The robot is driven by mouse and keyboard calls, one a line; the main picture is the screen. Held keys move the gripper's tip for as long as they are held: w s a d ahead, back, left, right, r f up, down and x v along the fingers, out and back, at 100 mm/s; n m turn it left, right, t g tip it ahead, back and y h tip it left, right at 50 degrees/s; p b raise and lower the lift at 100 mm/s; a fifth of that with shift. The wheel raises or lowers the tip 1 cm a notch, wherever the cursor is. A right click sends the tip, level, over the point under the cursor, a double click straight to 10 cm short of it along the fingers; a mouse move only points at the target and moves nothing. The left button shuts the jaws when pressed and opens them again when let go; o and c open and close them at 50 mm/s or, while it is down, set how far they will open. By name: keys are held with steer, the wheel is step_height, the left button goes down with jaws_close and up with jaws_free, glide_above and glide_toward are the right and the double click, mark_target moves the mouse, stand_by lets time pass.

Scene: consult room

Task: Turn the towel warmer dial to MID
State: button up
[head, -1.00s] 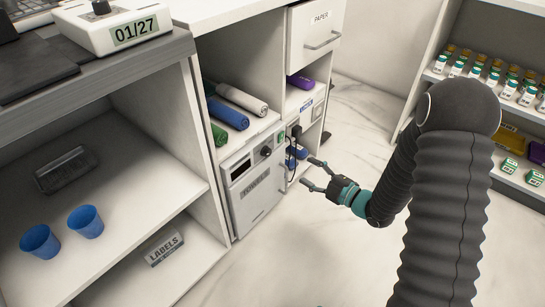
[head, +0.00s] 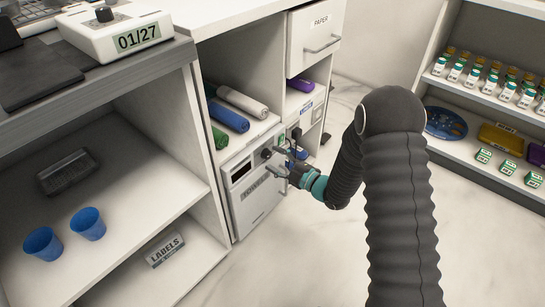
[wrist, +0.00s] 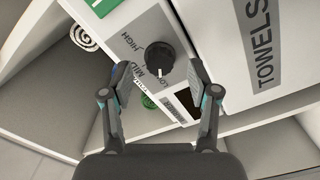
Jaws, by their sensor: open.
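The towel warmer (head: 243,212) is a white box with a grey TOWELS label, low in the cabinet. Its black round dial (head: 266,153) is at the upper right of its front. In the wrist view the dial (wrist: 150,63) sits between my fingers. HIGH, MID and LOW are printed beside it, and its white pointer mark appears to face the LOW end. My gripper (head: 279,162) is open in front of the dial, one finger on each side (wrist: 158,70). No clear contact shows, and the LOW lettering is partly hidden.
Rolled towels (head: 229,115) lie on the shelf above the warmer. Blue cups (head: 88,223) stand on the left shelf. A shelf with bottles (head: 480,78) is at the right. The floor in front is clear.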

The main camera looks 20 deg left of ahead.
steer(key=shift+w+a, duration=0.3)
steer(key=shift+a, duration=0.35)
jaws_close()
steer(key=shift+m, duration=0.3)
steer(key=shift+f+m+b, duration=0.15)
steer(key=shift+m+b, duration=0.65)
steer(key=shift+b, duration=0.2)
steer(key=m+b, duration=0.2)
steer(key=m, duration=0.1)
steer(key=shift+m, duration=0.3)
steer(key=m+b, duration=0.1)
steer(key=m, duration=0.4)
steer(key=shift+m, duration=0.4)
steer(key=shift+r, duration=0.2)
